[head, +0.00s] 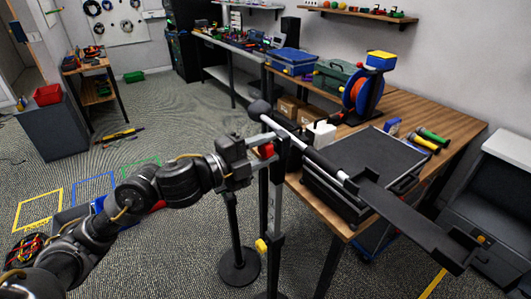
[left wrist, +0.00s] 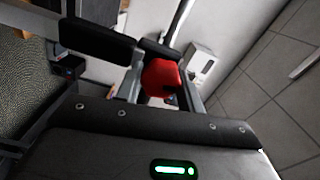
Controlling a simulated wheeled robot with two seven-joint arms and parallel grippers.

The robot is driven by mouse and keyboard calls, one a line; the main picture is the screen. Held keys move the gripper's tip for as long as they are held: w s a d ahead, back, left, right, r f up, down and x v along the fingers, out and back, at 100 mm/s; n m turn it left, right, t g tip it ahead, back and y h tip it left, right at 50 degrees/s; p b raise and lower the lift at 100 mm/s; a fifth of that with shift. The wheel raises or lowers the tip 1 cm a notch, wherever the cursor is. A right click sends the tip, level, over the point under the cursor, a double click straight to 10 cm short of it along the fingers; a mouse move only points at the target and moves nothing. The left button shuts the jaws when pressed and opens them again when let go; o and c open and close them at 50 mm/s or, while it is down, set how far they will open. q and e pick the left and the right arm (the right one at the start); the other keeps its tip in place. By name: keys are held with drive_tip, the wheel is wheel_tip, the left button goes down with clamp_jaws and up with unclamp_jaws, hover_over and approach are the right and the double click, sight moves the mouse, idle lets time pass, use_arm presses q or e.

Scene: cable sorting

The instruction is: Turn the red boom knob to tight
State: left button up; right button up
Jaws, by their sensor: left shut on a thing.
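The red boom knob (head: 267,151) sits at the top of the upright stand (head: 275,205), beside the silver boom (head: 305,147). It also shows in the left wrist view (left wrist: 161,78), just beyond the gripper body. My left gripper (head: 252,157) is at the knob from the left and is shut on it. Its dark fingers partly hide the knob in the head view. I cannot tell how tight the knob is. The boom slants down to the right and ends in a long flat black piece (head: 415,220). My right gripper is not in view.
A yellow knob (head: 261,246) is lower on the stand. The wooden workbench (head: 465,130) to the right holds a black case (head: 370,160), a blue cable reel (head: 357,93) and screwdrivers. A round black base (head: 239,267) stands on the floor. Carpet to the left is mostly free.

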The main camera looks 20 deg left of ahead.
use_arm(q)
drive_tip(key=shift+f, duration=0.1)
idle(0.5)
drive_tip(key=o, duration=0.9)
drive_tip(key=shift+o, duration=0.3)
drive_tip(key=shift+d, duration=0.1)
drive_tip(key=shift+f, duration=0.1)
